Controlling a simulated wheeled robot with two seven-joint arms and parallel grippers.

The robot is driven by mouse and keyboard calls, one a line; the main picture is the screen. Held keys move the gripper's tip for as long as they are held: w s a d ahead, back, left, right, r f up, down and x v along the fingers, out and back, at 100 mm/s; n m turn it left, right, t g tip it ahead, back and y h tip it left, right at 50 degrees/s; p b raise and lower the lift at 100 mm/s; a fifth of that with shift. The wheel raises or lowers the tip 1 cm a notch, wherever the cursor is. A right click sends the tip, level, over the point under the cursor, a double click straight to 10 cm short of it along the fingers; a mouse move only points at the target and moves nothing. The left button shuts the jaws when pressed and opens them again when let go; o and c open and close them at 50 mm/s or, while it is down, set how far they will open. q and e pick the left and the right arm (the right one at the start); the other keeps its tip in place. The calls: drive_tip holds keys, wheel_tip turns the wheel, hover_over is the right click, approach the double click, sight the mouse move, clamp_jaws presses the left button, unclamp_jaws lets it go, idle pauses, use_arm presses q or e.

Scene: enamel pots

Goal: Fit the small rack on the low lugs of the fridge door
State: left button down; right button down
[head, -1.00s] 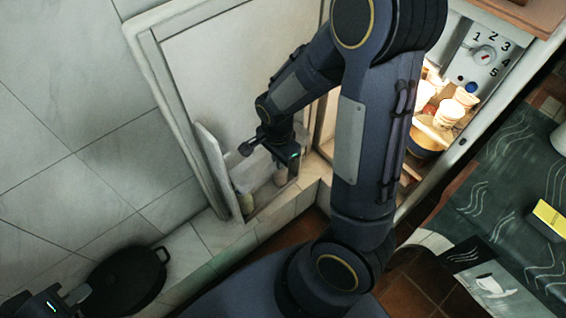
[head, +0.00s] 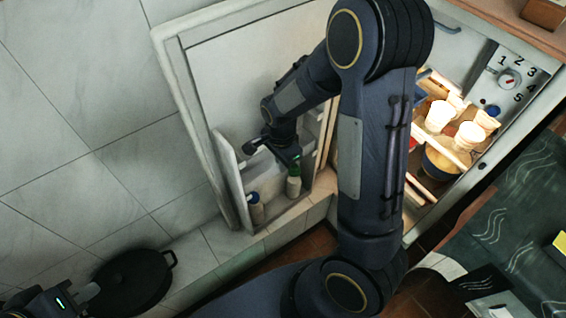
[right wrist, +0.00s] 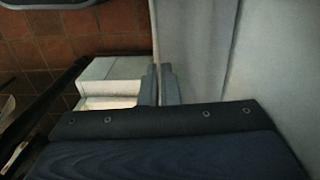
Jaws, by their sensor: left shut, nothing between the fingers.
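The open fridge door (head: 236,68) stands left of the fridge, its pale inner face towards me. Low on it, a pale upright panel (head: 229,165) stands beside two bottles, one dark-capped (head: 256,208) and one green-topped (head: 294,183). I cannot tell whether this panel is part of the small rack; the low lugs are not made out. My right gripper (head: 284,157) is low in front of the door, just above the bottles. Its fingers (right wrist: 161,85) are close together in the right wrist view; a hold is unclear. My left gripper (head: 82,297) is shut and empty at lower left.
The lit fridge (head: 440,140) holds pale cups (head: 438,116) and a pot (head: 440,165). A black pan (head: 135,280) lies on the tiled ledge (head: 215,250) below the door. A dark patterned cloth (head: 510,205) lies at right. My right arm covers the middle.

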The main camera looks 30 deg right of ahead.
drive_tip(key=shift+f, duration=0.2)
drive_tip(key=c, duration=1.6)
unclamp_jaws()
wheel_tip(320, 180, up, 7)
drive_tip(key=shift+r+p, duration=0.1)
drive_tip(key=shift+p, duration=0.85)
drive_tip(key=shift+r, duration=0.35)
